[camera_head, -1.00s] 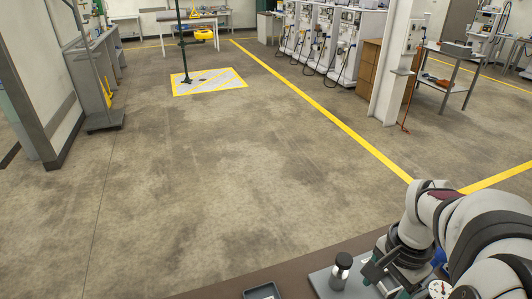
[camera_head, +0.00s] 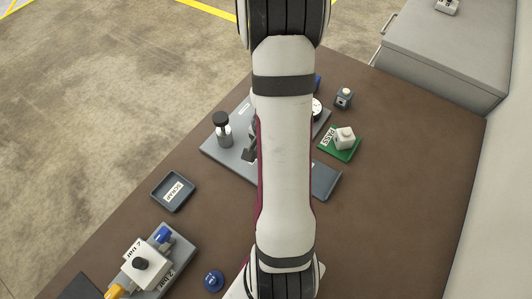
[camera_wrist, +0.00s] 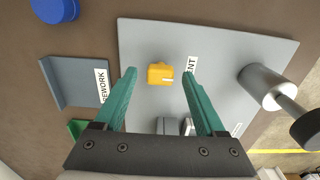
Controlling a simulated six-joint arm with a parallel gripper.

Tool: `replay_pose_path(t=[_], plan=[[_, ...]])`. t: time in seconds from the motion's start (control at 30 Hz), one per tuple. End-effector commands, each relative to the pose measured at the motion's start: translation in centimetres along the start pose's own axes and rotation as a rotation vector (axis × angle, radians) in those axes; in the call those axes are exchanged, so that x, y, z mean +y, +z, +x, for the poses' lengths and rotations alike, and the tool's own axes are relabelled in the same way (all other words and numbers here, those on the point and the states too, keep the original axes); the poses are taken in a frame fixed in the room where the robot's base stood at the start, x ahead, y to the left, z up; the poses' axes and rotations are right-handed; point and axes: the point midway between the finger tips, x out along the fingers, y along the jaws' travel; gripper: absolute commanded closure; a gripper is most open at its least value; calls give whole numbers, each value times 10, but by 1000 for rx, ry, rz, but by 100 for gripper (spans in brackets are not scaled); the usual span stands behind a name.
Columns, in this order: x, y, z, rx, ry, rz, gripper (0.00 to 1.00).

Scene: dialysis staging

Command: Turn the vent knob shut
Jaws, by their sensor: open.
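A small yellow knob (camera_wrist: 160,73) sits on a light grey plate (camera_wrist: 215,45) in the wrist view. A white label (camera_wrist: 191,66), partly covered and reading "ENT", lies just right of it. My gripper (camera_wrist: 159,75) has two teal fingers, open and empty, which appear on either side of the knob in the picture. How high the fingertips are above the plate is unclear. In the head view the plate (camera_head: 215,147) shows left of my arm, which hides the knob and most of the gripper.
A metal cylinder with a dark top (camera_wrist: 263,84) stands right of the knob, also in the head view (camera_head: 224,135). A REWORK tray (camera_wrist: 72,80) lies left, with a blue round thing (camera_wrist: 55,8) above. A SCRAP tray (camera_head: 155,190) and green PRESS pad (camera_head: 333,149) flank my arm.

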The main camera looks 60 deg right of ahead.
Motion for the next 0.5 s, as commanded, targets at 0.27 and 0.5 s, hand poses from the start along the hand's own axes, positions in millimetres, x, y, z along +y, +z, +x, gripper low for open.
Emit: replay_pose_path(t=[0.27,0.5], plan=[[0,0,0,0,0,-1,56],[0,0,-1,0,0,-1,100]])
